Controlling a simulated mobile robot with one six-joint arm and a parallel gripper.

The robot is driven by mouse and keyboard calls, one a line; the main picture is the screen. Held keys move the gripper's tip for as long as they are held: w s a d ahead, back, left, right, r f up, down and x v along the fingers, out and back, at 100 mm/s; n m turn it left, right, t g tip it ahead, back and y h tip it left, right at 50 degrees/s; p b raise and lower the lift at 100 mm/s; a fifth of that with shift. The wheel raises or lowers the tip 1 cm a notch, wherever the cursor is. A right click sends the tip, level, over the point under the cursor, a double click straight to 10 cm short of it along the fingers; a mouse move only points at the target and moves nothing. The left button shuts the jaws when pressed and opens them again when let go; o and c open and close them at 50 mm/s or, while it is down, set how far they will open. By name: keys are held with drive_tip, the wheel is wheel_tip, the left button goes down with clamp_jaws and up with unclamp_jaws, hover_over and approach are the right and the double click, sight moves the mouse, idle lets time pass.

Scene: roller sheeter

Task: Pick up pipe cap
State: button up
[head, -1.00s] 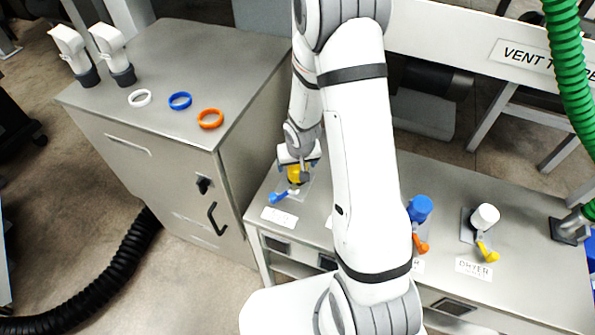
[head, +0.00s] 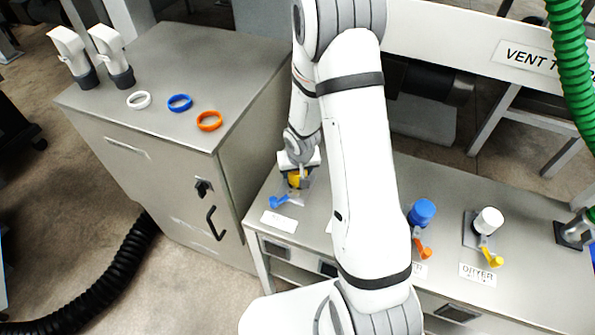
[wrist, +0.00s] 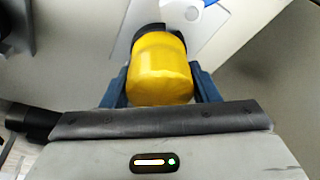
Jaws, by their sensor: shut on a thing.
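A yellow pipe cap (wrist: 160,70) sits between the two fingers of my gripper (wrist: 160,92) in the wrist view. The fingers are shut on the cap, one on each side. A black ring shows just beyond the cap. In the head view my gripper (head: 299,172) is low over the left end of the bench, and the yellow cap (head: 297,181) shows below it. A valve with a blue handle (head: 279,202) is right beside the cap. Whether the cap is still seated on its pipe I cannot tell.
A blue cap (head: 422,212) with an orange handle and a white cap (head: 488,220) with a yellow handle stand on the bench to the right. White, blue and orange rings (head: 209,121) lie on the grey cabinet (head: 235,60) at left. A green hose (head: 568,70) hangs at right.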

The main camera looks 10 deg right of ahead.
drive_tip(key=shift+c, duration=0.4)
wheel_tip(320, 180, up, 10)
drive_tip(key=p, duration=0.7)
